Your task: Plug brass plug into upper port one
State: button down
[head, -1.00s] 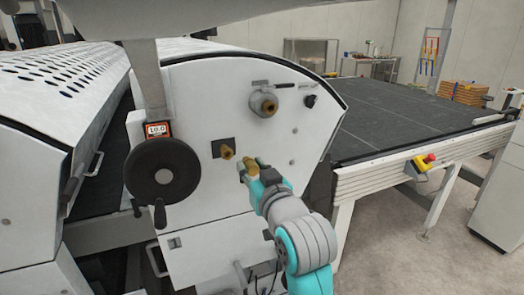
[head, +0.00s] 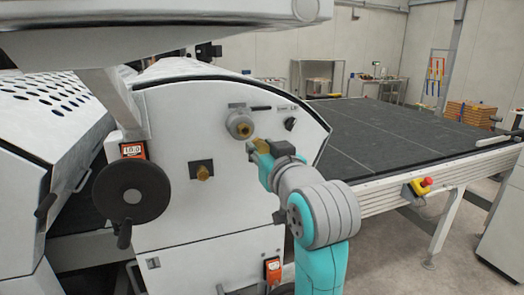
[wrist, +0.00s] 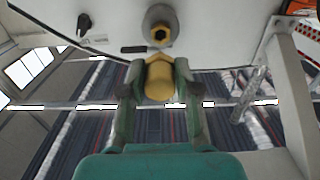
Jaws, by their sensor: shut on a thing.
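My gripper (head: 262,150) is shut on the brass plug (wrist: 159,82). In the wrist view the plug sits between the two fingers, its hex end toward the white machine panel. In the head view my gripper is just right of and below this port. A lower brass fitting (head: 202,171) on a dark square plate sits lower left on the panel.
A black handwheel (head: 132,195) with a counter (head: 133,151) projects left of the panel. A black knob (head: 290,124) sits right of the upper port. The dark conveyor bed (head: 410,140) with a red emergency button (head: 426,182) extends to the right.

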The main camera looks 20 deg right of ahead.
aim_at(249, 135)
jog(key=w, duration=0.6)
dwell(0.4)
jog(key=shift+w, duration=1.35)
dwell(1.5)
jog(key=c, duration=0.7)
grip_release()
jog(key=shift+c, duration=0.2)
jog(key=s, duration=1.2)
